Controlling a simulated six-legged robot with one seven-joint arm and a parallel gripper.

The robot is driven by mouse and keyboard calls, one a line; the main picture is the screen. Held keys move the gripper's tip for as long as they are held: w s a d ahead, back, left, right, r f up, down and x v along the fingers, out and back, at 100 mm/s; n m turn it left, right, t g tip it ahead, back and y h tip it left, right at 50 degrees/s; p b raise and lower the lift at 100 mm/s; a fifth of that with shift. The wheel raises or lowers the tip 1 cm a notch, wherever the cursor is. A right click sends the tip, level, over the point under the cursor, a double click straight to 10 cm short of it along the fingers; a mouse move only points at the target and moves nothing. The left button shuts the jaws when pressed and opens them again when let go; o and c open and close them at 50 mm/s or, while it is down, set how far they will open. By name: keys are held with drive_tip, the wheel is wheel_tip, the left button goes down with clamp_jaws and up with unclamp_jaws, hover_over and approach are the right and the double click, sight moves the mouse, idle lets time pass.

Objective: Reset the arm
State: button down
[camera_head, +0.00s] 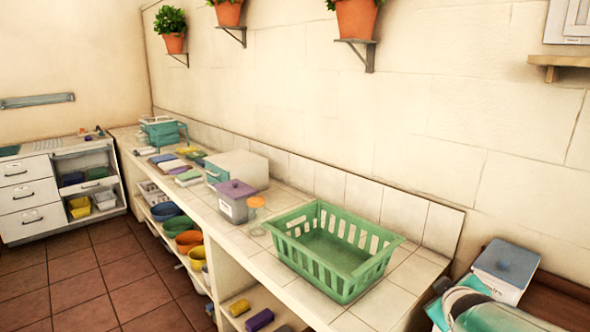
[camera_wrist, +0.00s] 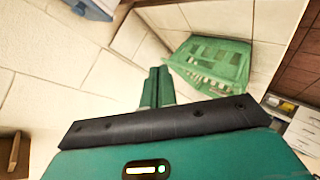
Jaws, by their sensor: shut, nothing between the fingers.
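My gripper (camera_wrist: 157,88) shows in the wrist view as two green fingers side by side. They are closed together with nothing between them. The gripper's fingers are not visible in the head view; a pale green rounded part of my own body shows at its lower right corner. A green slatted basket (camera_head: 332,250) stands on the tiled counter (camera_head: 395,303) in the head view and looks empty. The basket also shows in the wrist view (camera_wrist: 212,62), beyond and to the right of the fingers, apart from them.
Left of the basket stand a jar with an orange lid (camera_head: 256,206), a grey bin with a purple lid (camera_head: 236,202) and a white box (camera_head: 240,168). A blue-lidded box (camera_head: 505,268) stands at right. Potted plants (camera_head: 355,18) hang above. Tiled floor (camera_head: 100,275) is clear at left.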

drive_tip(key=s+a+r+m+g+y, duration=0.1)
drive_tip(key=s+a+m+g+y, duration=0.3)
drive_tip(key=s+a, duration=1.3)
drive_tip(key=a+m+g, duration=0.1)
drive_tip(key=a, duration=0.2)
drive_tip(key=shift+y, duration=0.3)
drive_tip(key=shift+r, duration=0.1)
